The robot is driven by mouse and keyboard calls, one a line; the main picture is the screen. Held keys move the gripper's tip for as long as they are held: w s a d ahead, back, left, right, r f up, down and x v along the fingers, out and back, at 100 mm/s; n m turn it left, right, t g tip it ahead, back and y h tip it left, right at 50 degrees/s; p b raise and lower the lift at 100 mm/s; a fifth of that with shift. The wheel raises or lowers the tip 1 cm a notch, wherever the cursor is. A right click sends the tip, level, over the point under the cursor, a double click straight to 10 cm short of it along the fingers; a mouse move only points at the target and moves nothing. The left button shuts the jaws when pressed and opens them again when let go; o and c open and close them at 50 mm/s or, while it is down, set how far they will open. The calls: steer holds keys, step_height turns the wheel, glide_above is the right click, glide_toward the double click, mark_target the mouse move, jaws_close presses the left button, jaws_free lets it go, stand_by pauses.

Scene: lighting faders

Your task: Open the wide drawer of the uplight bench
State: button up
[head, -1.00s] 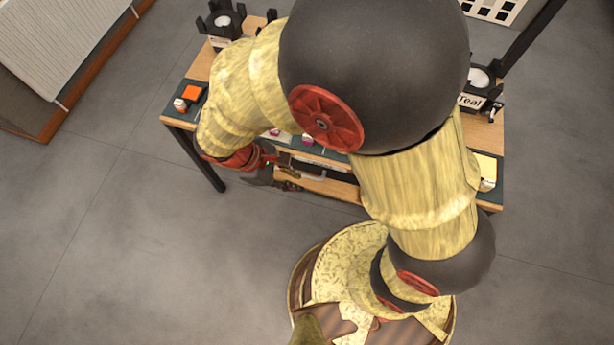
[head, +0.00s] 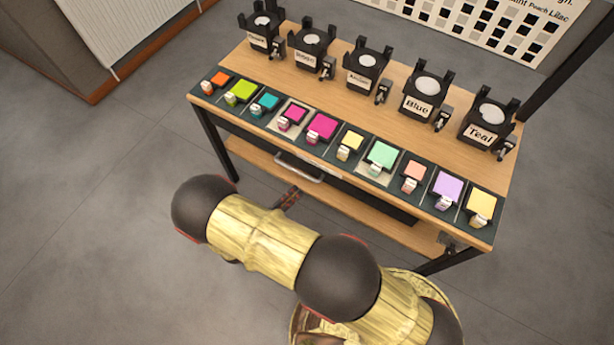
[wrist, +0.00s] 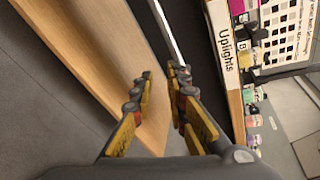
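The wide drawer (head: 350,192) is a dark front under the bench top of the uplight bench (head: 440,235). It looks flush with the bench. Its silver bar handle (head: 300,170) is near the drawer's left part. In the wrist view the bar handle (wrist: 168,32) runs down to the right finger's tip; I cannot tell if they touch. My gripper (wrist: 161,78) is open, with a narrow gap between its fingertips. In the head view my gripper (head: 290,198) is just in front of and below the handle, partly hidden by my arm.
A wooden lower shelf (head: 265,172) runs beneath the drawer. The bench top carries a row of coloured fader tiles (head: 321,127) and several black lamp holders (head: 365,72). A radiator (head: 120,25) stands at the back left. The floor left of the bench is clear.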

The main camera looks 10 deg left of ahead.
mark_target(295, 170)
steer(key=shift+w+a+r+n+t+y+b, duration=0.15)
steer(key=shift+w+n+t+y+b, duration=0.2)
steer(key=shift+w+n, duration=0.9)
steer(key=shift+w+r+n+t+y+b, duration=0.2)
steer(key=shift+w+n+b, duration=0.35)
steer(key=shift+w, duration=1.3)
steer(key=shift+w+a+r+n+t+y+b, duration=0.1)
steer(key=shift+w+n+t+y+b, duration=0.2)
steer(key=shift+w+n, duration=1)
steer(key=shift+w+m, duration=0.25)
steer(key=shift+m, duration=0.05)
steer(key=shift+c, duration=0.4)
jaws_close()
